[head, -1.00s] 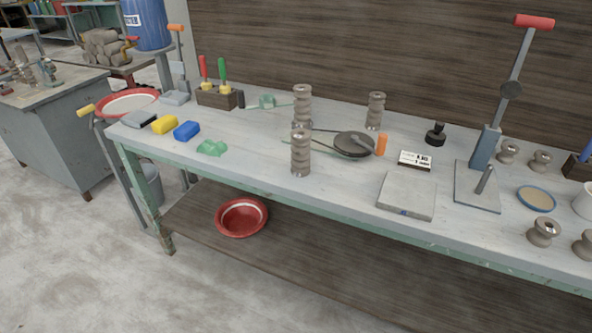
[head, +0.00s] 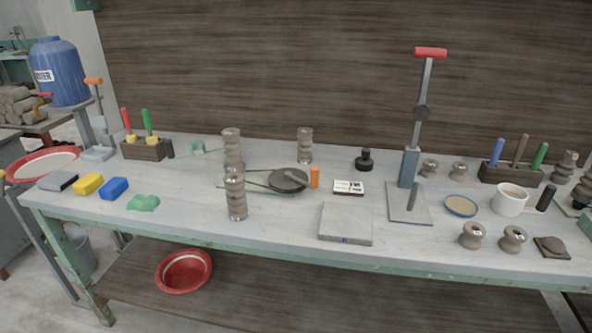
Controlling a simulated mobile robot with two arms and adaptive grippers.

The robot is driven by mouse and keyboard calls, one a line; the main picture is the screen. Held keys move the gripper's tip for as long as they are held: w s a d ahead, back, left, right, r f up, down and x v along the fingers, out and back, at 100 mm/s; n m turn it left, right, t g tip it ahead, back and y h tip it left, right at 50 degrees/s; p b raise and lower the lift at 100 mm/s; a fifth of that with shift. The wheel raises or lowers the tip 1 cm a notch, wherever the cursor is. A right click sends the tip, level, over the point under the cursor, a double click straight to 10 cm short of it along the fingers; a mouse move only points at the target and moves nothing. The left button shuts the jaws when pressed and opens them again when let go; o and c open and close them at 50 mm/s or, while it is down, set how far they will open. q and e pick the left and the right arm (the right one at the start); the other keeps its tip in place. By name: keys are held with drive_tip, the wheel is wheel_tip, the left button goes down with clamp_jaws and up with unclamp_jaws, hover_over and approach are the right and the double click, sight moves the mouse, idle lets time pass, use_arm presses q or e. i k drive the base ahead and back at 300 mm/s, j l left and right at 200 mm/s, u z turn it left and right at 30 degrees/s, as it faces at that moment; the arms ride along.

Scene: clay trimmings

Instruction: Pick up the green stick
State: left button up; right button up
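A thin green stick (head: 262,189) lies on the workbench (head: 290,222), running behind the front grey ribbed spindle (head: 236,198) toward a dark round pan-like object (head: 288,180). Its middle is hidden by the spindle. Another thin greenish strip (head: 213,153) lies farther back, beside a green lump (head: 196,147). Green-handled tools also stand upright in the left wooden block (head: 143,151) and the right one (head: 507,175). Neither of my grippers is in view.
A second ribbed spindle (head: 232,147) stands just behind the front one. An orange cylinder (head: 315,177) stands right of the pan. A grey slab (head: 345,222) and a tall lever press (head: 410,165) are farther right.

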sight(543, 146)
drive_tip(key=l+z, duration=0.15)
drive_tip(key=z, duration=1.35)
